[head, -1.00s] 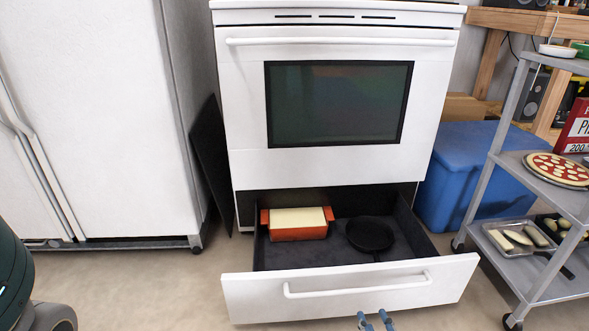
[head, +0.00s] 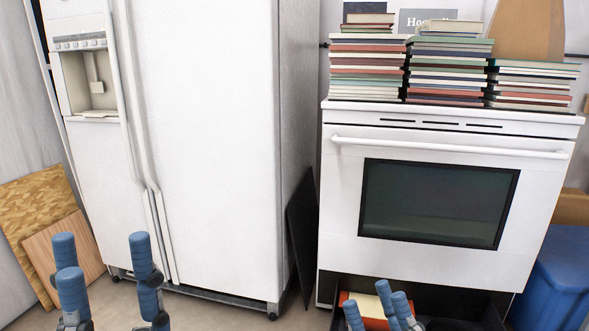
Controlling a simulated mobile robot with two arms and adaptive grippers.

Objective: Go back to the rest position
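My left gripper (head: 103,248) is at the lower left, in front of the fridge's lower part. Its blue fingers point up and stand wide apart, with nothing between them. My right gripper (head: 372,298) is at the bottom edge, in front of the drawer under the oven. Its blue fingers are also apart and I see nothing held. The oven drawer (head: 455,291) stands open, and only its back part shows. A red-orange dish with a cream top (head: 362,303) is in it, partly hidden behind my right fingers. The drawer's front is out of view.
A white fridge (head: 215,140) stands left of the white oven (head: 440,150). Book stacks (head: 450,70) sit on the oven. A dark panel (head: 301,235) leans between them. Wooden boards (head: 50,235) lean at the left. A blue bin (head: 552,280) is at the right.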

